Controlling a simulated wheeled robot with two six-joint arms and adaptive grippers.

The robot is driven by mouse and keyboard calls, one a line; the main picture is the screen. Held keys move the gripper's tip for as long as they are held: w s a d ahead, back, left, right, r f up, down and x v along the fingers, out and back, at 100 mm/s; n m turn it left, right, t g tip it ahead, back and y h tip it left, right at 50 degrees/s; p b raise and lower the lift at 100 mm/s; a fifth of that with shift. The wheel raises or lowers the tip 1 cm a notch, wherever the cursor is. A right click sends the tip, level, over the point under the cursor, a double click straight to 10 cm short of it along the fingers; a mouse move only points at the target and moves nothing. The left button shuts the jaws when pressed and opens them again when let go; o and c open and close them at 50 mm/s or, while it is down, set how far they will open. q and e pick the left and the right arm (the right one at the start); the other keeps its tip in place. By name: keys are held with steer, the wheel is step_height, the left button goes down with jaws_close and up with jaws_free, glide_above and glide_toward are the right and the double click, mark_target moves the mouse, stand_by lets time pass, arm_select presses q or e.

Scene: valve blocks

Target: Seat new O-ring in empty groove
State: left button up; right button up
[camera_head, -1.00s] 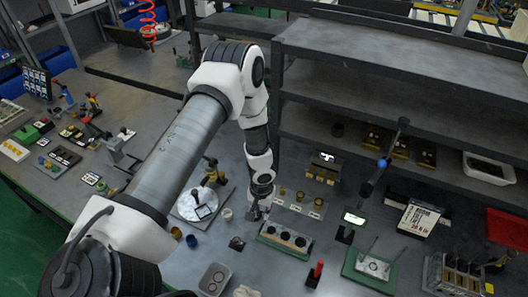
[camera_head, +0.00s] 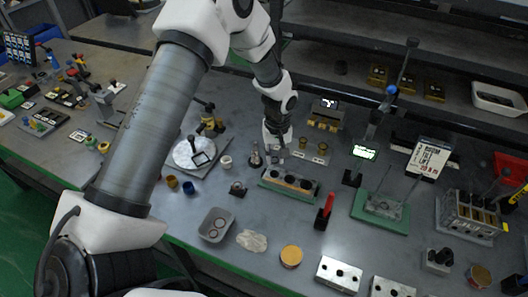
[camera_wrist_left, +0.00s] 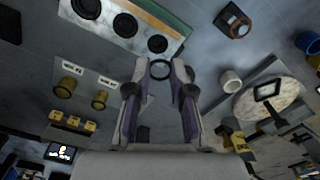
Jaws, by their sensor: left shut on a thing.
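My left gripper (camera_head: 275,160) is just behind the left part of a pale block with dark round bores (camera_head: 264,182), on the far side from me. In the left wrist view its fingertips (camera_wrist_left: 160,68) are shut on a dark O-ring (camera_wrist_left: 160,77), which sits between the tips. The block also shows in the left wrist view (camera_wrist_left: 172,33), close to the ring but apart from it in the picture. Three dark round openings show on it there. I cannot tell which groove is empty. My right gripper is in neither view.
A grey tray (camera_head: 204,235) with rings stands in front of the block, beside a crumpled cloth (camera_head: 252,241). A red-handled tool (camera_head: 326,211) and a green-based fixture (camera_head: 367,214) stand to the right. A round white plate (camera_head: 183,158) lies to the left.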

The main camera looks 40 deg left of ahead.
arm_select(q)
steer(key=shift+w+a+f, duration=0.15)
steer(key=shift+w+a, duration=0.05)
steer(key=shift+w, duration=0.2)
steer(key=shift+s+d+r+p, duration=0.1)
steer(key=shift+s+r+p, duration=0.15)
steer(key=shift+p, duration=0.2)
steer(key=b, duration=0.2)
glide_above(274, 175)
steer(key=shift+w+f, duration=0.15)
steer(key=shift+f, duration=2.3)
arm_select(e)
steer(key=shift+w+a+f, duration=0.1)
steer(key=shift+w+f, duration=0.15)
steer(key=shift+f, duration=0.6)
arm_select(q)
steer(key=shift+f, duration=0.1)
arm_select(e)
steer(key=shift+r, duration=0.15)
arm_select(q)
steer(key=shift+f, duration=0.6)
steer(key=o, duration=1.5)
